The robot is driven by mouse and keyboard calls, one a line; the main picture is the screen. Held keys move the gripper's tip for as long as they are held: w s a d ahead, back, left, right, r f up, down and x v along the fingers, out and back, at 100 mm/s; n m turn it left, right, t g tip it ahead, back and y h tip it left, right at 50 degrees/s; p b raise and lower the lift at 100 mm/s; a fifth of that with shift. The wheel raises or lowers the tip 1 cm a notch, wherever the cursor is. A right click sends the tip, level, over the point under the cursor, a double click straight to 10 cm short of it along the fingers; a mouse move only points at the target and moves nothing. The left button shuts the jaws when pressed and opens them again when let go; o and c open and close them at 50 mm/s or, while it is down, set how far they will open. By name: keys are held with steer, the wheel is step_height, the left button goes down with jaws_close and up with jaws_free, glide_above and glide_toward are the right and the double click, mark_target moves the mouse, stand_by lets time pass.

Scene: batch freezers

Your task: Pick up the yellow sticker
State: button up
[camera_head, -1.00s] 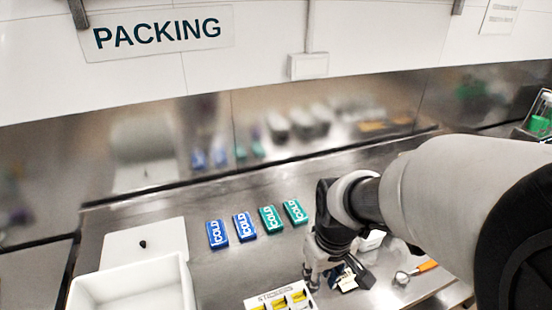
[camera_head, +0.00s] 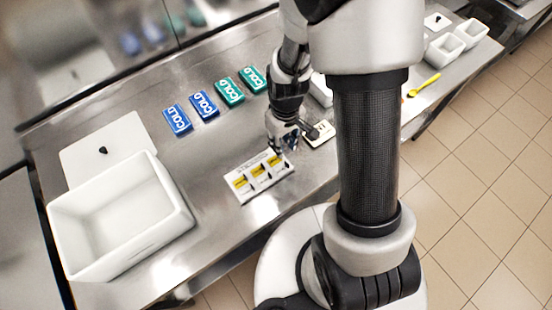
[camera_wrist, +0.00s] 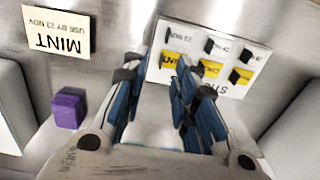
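A white sticker sheet (camera_head: 264,188) lies on the steel counter, with yellow stickers (camera_head: 258,170) and black marks in a row. My gripper (camera_head: 277,148) is above the sheet's far right edge in the head view. In the wrist view my gripper (camera_wrist: 160,68) has its two fingers apart with nothing between them. The fingers partly cover the sheet's left part and its leftmost yellow sticker.
Blue cold packs (camera_head: 177,120) and green packs (camera_head: 229,92) lie behind. A large white bin (camera_head: 60,225) and white board (camera_head: 85,150) stand left. A MINT card (camera_wrist: 57,35) and purple block (camera_wrist: 68,110) are near my gripper. Bare counter lies between bin and sheet.

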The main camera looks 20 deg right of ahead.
mark_target(274, 159)
steer(key=f, duration=0.2)
steer(key=f+b, duration=0.1)
steer(key=f, duration=0.1)
steer(key=f+b, duration=0.1)
steer(key=f, duration=0.1)
steer(key=shift+w+a, duration=0.35)
steer(key=shift+w, duration=0.05)
steer(key=shift+c, duration=0.2)
jaws_close()
